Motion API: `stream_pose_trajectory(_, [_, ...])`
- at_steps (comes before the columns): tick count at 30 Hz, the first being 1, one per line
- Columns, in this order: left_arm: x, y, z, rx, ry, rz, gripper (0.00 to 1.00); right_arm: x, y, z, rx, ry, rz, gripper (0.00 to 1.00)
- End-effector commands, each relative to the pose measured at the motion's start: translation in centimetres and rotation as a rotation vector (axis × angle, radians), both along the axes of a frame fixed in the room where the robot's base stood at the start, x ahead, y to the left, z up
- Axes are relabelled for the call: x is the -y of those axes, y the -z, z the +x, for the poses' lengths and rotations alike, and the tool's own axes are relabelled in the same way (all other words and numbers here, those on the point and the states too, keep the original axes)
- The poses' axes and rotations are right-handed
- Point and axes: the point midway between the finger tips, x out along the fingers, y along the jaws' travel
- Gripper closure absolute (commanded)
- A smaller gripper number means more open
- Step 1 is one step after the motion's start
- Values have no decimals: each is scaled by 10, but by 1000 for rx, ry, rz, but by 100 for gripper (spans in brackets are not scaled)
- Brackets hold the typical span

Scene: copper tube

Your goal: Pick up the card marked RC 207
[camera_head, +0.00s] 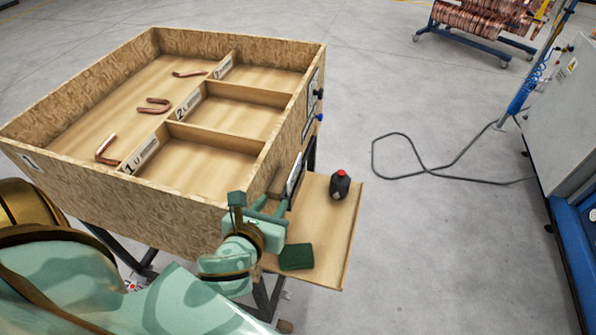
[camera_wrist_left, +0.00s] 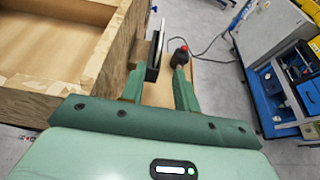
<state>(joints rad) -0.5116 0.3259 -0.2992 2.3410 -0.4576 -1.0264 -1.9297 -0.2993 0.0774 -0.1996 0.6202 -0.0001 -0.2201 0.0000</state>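A thin card (camera_head: 295,174) with a white face and dark edge stands upright in or against a wooden holder on the crate's right outer side. In the left wrist view the card (camera_wrist_left: 156,57) shows nearly edge-on, and its lettering cannot be read. My left gripper (camera_head: 277,203) is just in front of it. In the left wrist view its two green fingers (camera_wrist_left: 160,86) are apart, with the card's near end showing between and beyond them, closer to the left finger. Whether they touch it I cannot tell. My right gripper is not in view.
The wooden crate (camera_head: 115,182) has several compartments and bent copper tubes (camera_head: 107,150). A side shelf (camera_head: 335,225) holds a dark bottle with a red top (camera_head: 340,184). Floor to the right is open, with a cable (camera_head: 430,173).

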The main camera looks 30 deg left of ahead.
Motion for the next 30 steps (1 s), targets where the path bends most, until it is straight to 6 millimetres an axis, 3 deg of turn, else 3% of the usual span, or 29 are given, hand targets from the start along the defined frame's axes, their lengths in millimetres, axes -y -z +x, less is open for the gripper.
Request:
stream_pose_trajectory(5, [-1, 2, 4, 0, 1, 3, 69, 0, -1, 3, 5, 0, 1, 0])
stream_pose_trajectory(15, [-18, 30, 72, 2, -1, 4, 69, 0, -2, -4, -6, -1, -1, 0])
stream_pose_trajectory(25, [-25, 45, 105, -1, 1, 3, 69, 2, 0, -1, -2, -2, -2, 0])
stream_pose_trajectory(30, [-32, 56, 131, -1, 0, 2, 69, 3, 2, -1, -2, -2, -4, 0])
